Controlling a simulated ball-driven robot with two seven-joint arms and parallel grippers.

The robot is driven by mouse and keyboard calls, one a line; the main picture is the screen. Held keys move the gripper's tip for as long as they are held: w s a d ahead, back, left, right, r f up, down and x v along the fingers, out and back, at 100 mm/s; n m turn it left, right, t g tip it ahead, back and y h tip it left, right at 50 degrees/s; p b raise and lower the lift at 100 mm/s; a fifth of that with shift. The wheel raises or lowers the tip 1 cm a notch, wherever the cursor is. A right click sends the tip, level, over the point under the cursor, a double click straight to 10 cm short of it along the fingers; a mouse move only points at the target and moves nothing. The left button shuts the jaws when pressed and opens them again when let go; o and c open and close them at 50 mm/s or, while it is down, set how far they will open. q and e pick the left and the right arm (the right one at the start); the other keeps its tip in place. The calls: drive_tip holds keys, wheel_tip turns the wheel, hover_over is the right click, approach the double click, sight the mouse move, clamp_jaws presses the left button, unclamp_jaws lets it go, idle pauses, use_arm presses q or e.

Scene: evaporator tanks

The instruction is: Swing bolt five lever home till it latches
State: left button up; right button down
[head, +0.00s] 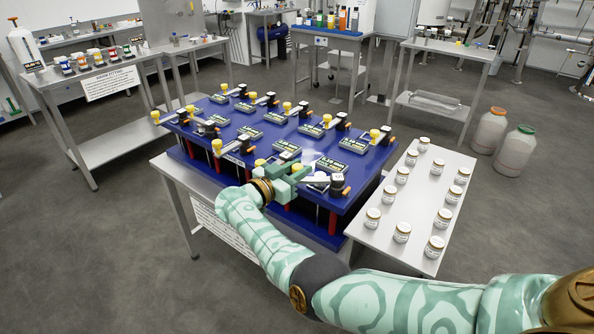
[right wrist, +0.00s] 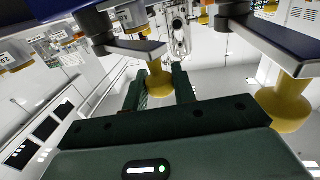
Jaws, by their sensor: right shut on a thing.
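A blue raised table (head: 229,155) carries several bolt stations, each with a lever, a yellow knob, a black block and a green label plate. My right gripper (head: 290,172) is at the table's near edge. In the right wrist view its two dark green fingers (right wrist: 160,92) stand on either side of a yellow knob (right wrist: 158,78). This knob is at the end of a flat grey lever (right wrist: 135,48), which comes from a dark pivot post (right wrist: 93,22). The gripper hides part of this station in the head view. I cannot read a five there. My left gripper is not in view.
A second lever's yellow knob (right wrist: 285,105) is close on the right in the wrist view. Another bench (head: 120,75) is at the left. Open floor lies between them.

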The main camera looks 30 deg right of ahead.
drive_tip(key=c, duration=1.2)
unclamp_jaws()
drive_tip(key=shift+v, duration=8.15)
drive_tip(key=shift+w, duration=0.1)
